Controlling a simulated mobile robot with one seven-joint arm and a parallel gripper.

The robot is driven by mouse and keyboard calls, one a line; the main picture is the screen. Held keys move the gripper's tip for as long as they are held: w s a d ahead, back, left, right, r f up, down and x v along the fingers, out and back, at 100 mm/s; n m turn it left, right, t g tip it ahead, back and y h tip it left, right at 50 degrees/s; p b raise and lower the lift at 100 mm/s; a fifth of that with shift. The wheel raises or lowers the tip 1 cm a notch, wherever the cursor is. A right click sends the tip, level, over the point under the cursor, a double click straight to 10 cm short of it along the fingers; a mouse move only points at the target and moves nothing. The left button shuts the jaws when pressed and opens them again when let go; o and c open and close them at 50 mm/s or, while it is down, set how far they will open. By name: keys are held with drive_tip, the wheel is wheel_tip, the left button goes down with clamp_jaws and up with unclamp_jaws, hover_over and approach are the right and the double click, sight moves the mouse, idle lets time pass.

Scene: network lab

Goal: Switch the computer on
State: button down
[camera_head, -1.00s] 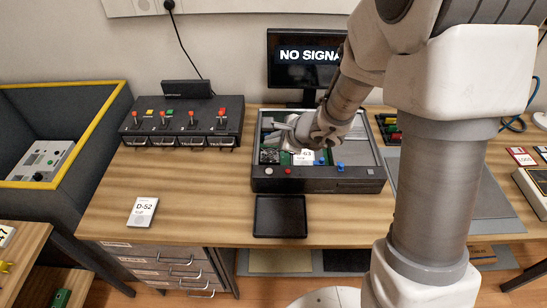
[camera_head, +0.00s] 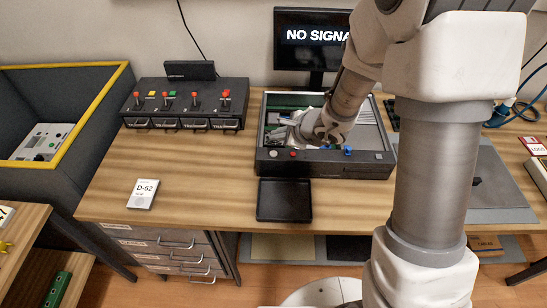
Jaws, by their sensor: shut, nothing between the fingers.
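The computer (camera_head: 325,168) is a dark, flat, open-topped case on the wooden desk, with a small round white button, a red button and a square button on its front edge. The monitor (camera_head: 315,38) behind it reads "NO SIGNAL", its right part hidden by my arm. My gripper (camera_head: 293,127) is over the left part of the open case, pointing left and low. It is shut with nothing held. My wrist hides part of the case's inside, and I cannot tell whether the fingertips touch anything there.
A black tray (camera_head: 284,200) lies in front of the computer. A switch box (camera_head: 185,103) with red levers stands at the left. A "D-52" card (camera_head: 143,193) lies on the desk (camera_head: 205,185). A grey mat (camera_head: 490,185) is at the right. The desk's front left is mostly clear.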

sight(273, 154)
drive_tip(key=shift+f+b, duration=1.65)
drive_tip(key=shift+f, duration=0.25)
